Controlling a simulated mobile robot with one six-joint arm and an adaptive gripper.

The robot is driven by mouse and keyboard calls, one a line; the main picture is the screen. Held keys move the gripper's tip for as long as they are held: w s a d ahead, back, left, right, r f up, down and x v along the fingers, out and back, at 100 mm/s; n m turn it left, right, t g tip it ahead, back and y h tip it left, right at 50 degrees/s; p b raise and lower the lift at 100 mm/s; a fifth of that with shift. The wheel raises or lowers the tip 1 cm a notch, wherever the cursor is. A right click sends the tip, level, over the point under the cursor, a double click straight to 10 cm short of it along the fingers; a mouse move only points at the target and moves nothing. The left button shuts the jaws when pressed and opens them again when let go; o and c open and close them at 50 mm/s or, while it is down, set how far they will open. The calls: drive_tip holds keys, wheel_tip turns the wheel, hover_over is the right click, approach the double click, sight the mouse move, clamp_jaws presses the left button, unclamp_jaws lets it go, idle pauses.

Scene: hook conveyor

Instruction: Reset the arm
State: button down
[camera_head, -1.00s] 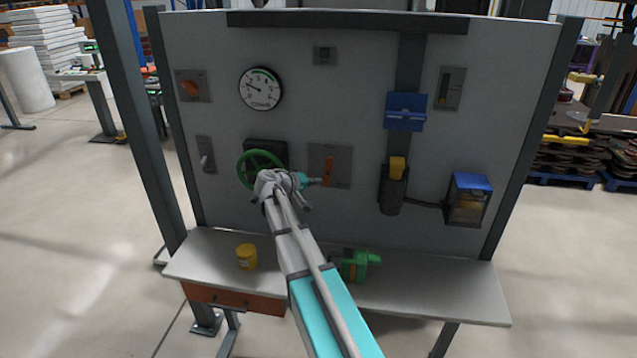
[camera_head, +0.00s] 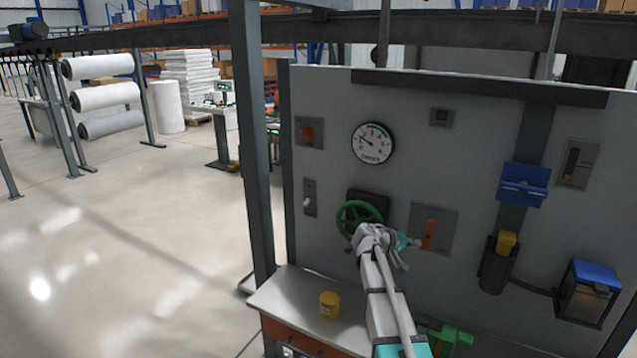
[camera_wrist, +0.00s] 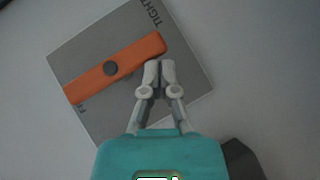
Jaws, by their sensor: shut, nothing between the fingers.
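My gripper (camera_wrist: 158,72) is shut and empty in the wrist view. Its fingertips point at a grey plate (camera_wrist: 102,118) with an orange lever (camera_wrist: 115,68) on the panel, and overlap the lever's edge in the picture. Whether they touch it I cannot tell. In the head view my gripper (camera_head: 416,243) is just left of the same orange lever (camera_head: 429,234). My arm (camera_head: 382,300) reaches up from the bottom and hides part of the bench and the green handwheel's lower right side.
The upright grey panel (camera_head: 468,135) carries a green handwheel (camera_head: 350,210), a gauge (camera_head: 372,143), a blue holder (camera_head: 524,184) and a blue-topped box (camera_head: 597,272). A yellow tub (camera_head: 329,304) and a green tool (camera_head: 452,336) stand on the bench (camera_head: 290,297). Open floor lies to the left.

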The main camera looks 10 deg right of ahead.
drive_tip(key=s+a+f+y, duration=0.4)
drive_tip(key=s+a, duration=0.4)
drive_tip(key=a, duration=0.1)
drive_tip(key=s+a+f+n+g+y, duration=0.1)
drive_tip(key=s+a+f+y, duration=0.3)
drive_tip(key=s+a, duration=0.4)
drive_tip(key=s+a+f+n+g+y, duration=0.1)
drive_tip(key=s+a+f+y, duration=0.3)
drive_tip(key=s+a, duration=0.4)
drive_tip(key=shift+a+f+y, duration=0.2)
drive_tip(key=shift+a+y, duration=0.7)
drive_tip(key=shift+a, duration=0.05)
